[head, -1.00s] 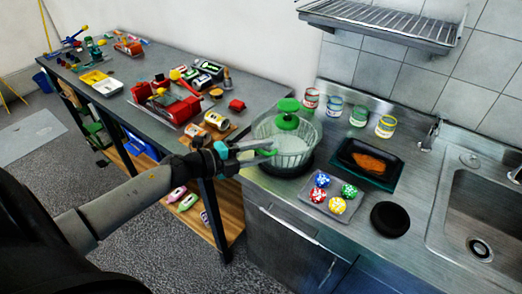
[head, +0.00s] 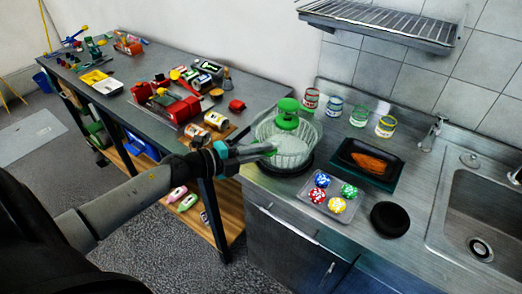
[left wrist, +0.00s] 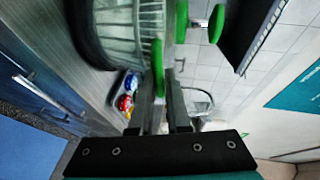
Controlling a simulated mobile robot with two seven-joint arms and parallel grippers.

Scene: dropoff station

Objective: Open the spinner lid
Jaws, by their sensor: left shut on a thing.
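The spinner is a clear ribbed bowl (head: 290,152) standing on the counter's left end, with a green lid (head: 287,122) and a green knob (head: 288,104) on top. My left gripper (head: 270,148) is at the bowl's left side, below the lid top. It is shut on a thin green part of the spinner (left wrist: 158,66), seen between the fingers in the left wrist view. The ribbed bowl (left wrist: 117,25) and green knob pieces (left wrist: 216,24) also show there. Whether the green part belongs to the lid or to a handle, I cannot tell. My right gripper is not in view.
A tray of colored balls (head: 333,195), a dark tray with orange food (head: 368,162), a black disc (head: 390,219) and several jars (head: 386,126) stand near the spinner. The sink (head: 484,215) is at right. A cluttered workbench (head: 160,125) is at left.

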